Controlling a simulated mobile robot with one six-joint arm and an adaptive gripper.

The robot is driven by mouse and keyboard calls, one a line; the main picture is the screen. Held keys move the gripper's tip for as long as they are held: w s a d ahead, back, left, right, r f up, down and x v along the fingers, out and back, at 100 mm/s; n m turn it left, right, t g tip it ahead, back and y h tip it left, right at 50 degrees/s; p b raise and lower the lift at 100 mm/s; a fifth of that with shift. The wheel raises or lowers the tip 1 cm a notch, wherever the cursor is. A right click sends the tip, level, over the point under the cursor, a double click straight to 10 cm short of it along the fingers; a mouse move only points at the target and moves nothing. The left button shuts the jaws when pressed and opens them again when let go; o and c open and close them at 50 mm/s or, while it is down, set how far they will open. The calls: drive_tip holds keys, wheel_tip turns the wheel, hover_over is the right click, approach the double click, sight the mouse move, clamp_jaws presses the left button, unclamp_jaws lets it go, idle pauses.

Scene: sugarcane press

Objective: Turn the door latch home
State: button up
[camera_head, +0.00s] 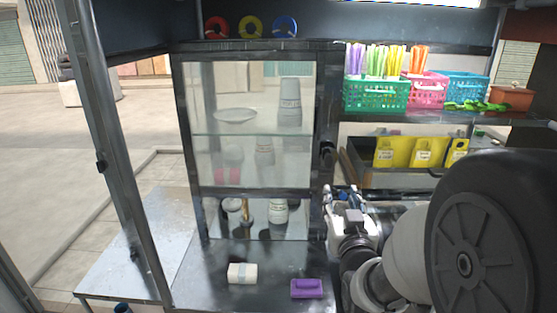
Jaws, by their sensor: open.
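The glass-fronted cabinet (187,120) has a dark metal frame, and its door appears shut. A small black piece that looks like the door latch (327,155) sits on the right upright of the frame, about mid-height. Its exact turn angle is too small to tell. My gripper (343,195) is open, with its fingers pointing up, just below and slightly right of the latch. It appears apart from the latch, and nothing shows between its fingers. My arm comes in from the lower right and hides part of the counter there.
Cups and a plate stand behind the glass. A white block (242,273) and a purple block (307,288) lie on the metal counter (205,285). Right of the latch are a dark tray with yellow cards (423,152) and a shelf with a green basket (376,95).

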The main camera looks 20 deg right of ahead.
drive_tip(key=w+p, duration=0.2)
drive_tip(key=p, duration=0.3)
approach(329, 164)
drive_tip(key=x, duration=0.9)
drive_tip(key=shift+w, duration=0.15)
drive_tip(key=shift+c, duration=0.5)
clamp_jaws()
